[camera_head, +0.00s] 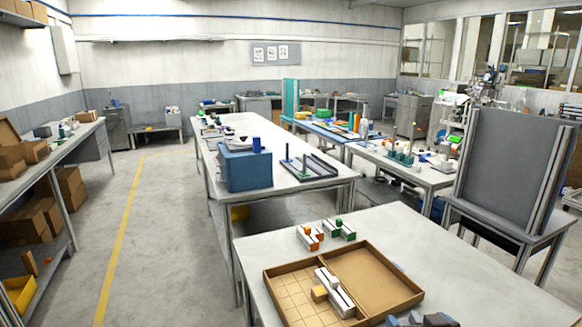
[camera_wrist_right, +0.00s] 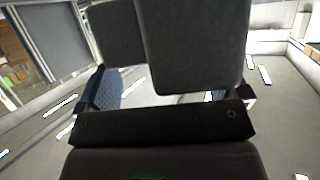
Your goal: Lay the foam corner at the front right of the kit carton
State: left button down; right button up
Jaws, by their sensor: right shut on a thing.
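The kit carton (camera_head: 375,284) is a shallow open brown box on the near table, with a divider between a gridded left compartment and a plain, empty right one. My right gripper (camera_head: 418,321) shows at the bottom edge of the head view, just in front of the carton's front right side and partly cut off. In the right wrist view the jaws are shut on a dark grey block, the foam corner (camera_wrist_right: 196,45), which fills much of the upper picture and is clear of the carton there. Its underside is hidden. My left gripper is not in view.
A white-and-grey part (camera_head: 335,290) with a tan block (camera_head: 320,294) lies in the left compartment near the divider. Behind the carton stand an orange-marked part (camera_head: 310,236) and a green-marked part (camera_head: 339,229). The table (camera_head: 470,270) right of the carton is clear.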

jog(key=shift+s+a+f, duration=0.1)
jog(key=shift+s+a, duration=0.1)
jog(key=shift+a, duration=0.5)
jog(key=shift+s+a+f, duration=0.1)
jog(key=shift+s+a, duration=0.05)
jog(key=shift+a, duration=0.55)
jog(key=f, duration=0.2)
jog(key=s+f, duration=0.1)
jog(key=f, duration=0.2)
jog(key=shift+s+d, duration=0.1)
jog(key=shift+s, duration=0.1)
jog(key=shift+s+f, duration=0.1)
jog(key=shift+f, duration=0.25)
jog(key=shift+s+f, duration=0.1)
jog(key=shift+s, duration=0.05)
